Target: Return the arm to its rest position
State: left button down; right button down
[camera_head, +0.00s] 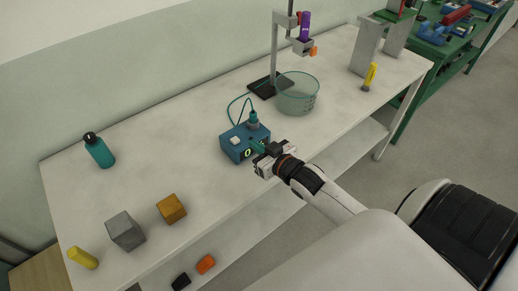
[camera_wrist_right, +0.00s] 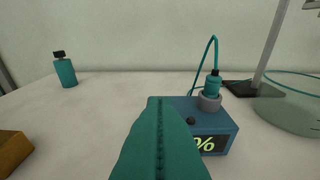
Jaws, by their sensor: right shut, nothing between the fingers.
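My right arm comes in from the lower right in the head view. Its gripper (camera_head: 257,145) is over the front edge of the white table (camera_head: 330,120), with its teal fingers pointing at the blue meter box (camera_head: 236,150). The fingers are shut with nothing between them. In the right wrist view the shut fingers (camera_wrist_right: 160,135) fill the lower middle and hide part of the box (camera_wrist_right: 222,122); I cannot tell whether they touch it. The box has a lit display and a teal probe (camera_wrist_right: 213,83) standing in a grey holder on top. My left gripper is not in view.
A clear beaker (camera_head: 297,95) and a stand (camera_head: 274,50) are behind the box. A teal bottle (camera_head: 99,150), grey cube (camera_head: 125,231), orange-brown cube (camera_head: 171,209) and yellow cylinder (camera_head: 83,258) are to the left. Open floor (camera_head: 410,165) lies right of the table.

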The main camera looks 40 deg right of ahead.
jog(key=shift+s+r, duration=0.2)
jog(key=shift+s, duration=0.3)
